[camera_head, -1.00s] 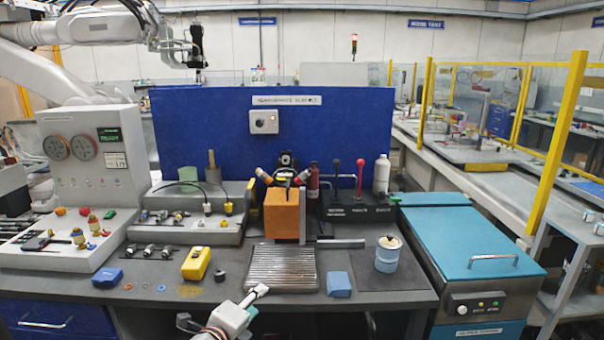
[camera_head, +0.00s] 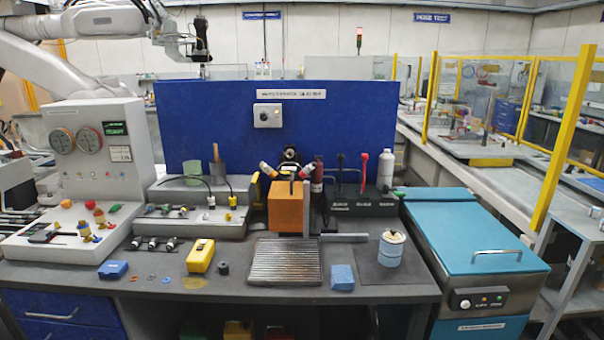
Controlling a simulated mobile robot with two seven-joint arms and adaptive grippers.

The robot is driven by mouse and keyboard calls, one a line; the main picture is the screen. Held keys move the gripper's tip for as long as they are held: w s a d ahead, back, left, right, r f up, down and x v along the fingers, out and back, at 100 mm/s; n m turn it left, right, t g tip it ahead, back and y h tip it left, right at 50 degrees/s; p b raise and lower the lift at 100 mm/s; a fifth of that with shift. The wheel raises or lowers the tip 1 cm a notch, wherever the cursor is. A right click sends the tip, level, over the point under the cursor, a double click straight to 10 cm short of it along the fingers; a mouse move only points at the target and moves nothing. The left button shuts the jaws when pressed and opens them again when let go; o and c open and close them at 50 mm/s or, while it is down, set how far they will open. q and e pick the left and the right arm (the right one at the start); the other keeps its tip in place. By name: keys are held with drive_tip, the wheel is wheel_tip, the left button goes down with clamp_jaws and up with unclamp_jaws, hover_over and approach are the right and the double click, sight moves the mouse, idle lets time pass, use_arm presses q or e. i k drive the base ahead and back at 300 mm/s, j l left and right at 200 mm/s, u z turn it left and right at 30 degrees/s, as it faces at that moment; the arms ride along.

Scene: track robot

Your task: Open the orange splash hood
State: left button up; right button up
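The orange splash hood (camera_head: 287,208) is a box-shaped cover in the middle of the bench. It stands upright behind the ribbed metal tray (camera_head: 285,262), in front of a dark machine head (camera_head: 291,154) with red-and-white parts at its sides. A thin grey upright plate (camera_head: 306,210) runs along its right edge. The hood looks down over whatever is behind it, which is hidden. Neither of my grippers shows in this view.
A yellow block (camera_head: 200,256), a blue block (camera_head: 342,278) and a blue-white can (camera_head: 390,249) stand on the bench. Levers (camera_head: 364,172) and a white bottle (camera_head: 385,172) stand right of the hood. A white arm (camera_head: 62,35) hangs at upper left.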

sight(288, 203)
drive_tip(key=i+j+z, duration=0.1)
drive_tip(key=z, duration=0.25)
drive_tip(key=i+j+z, duration=0.1)
drive_tip(key=z, duration=0.25)
drive_tip(key=i+j+z, duration=0.3)
drive_tip(key=k+l, duration=0.1)
